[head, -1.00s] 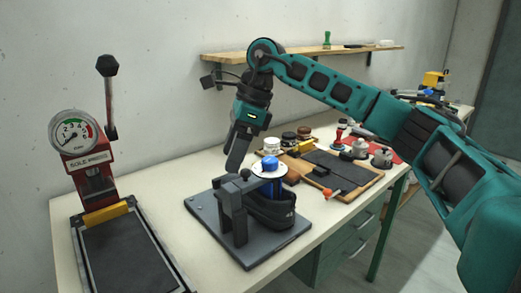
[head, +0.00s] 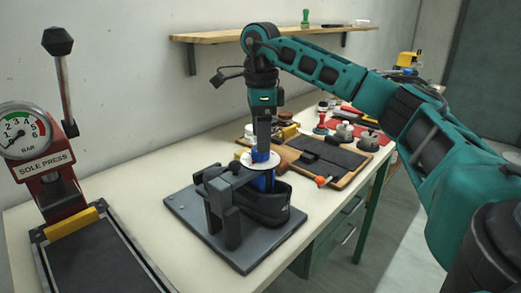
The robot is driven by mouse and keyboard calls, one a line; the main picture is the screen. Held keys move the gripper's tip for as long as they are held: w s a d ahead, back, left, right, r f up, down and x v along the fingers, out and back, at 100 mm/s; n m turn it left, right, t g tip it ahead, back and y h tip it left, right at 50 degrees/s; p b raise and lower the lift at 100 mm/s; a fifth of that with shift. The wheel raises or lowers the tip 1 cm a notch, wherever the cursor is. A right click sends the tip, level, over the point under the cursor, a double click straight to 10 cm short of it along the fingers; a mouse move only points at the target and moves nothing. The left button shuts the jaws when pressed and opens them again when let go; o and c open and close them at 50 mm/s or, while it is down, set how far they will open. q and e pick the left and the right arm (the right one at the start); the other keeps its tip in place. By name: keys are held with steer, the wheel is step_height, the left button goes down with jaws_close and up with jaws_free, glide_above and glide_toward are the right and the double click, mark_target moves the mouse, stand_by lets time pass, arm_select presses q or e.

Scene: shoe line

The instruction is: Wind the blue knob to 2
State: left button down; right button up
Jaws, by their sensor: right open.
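The blue knob (head: 260,155) sits on a white round dial (head: 248,163) at the top of a clamp fixture with a grey base plate (head: 198,224). A dark shoe (head: 265,207) is in the fixture, below the dial. My right gripper (head: 263,146) points straight down, directly above the knob. Its fingers reach the knob's top and hide part of it; whether they touch it I cannot tell. The gripper is open. The dial's numbers are too small to read. My left gripper is not in view.
A red sole press (head: 47,178) with a gauge (head: 22,132) and an upright lever (head: 63,85) stands at the left. A dark board (head: 335,156) and several small tools lie behind and to the right of the fixture. A wooden shelf (head: 285,32) is on the wall.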

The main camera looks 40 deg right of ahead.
steer(key=shift+f, duration=1.7)
steer(key=c, duration=1.1)
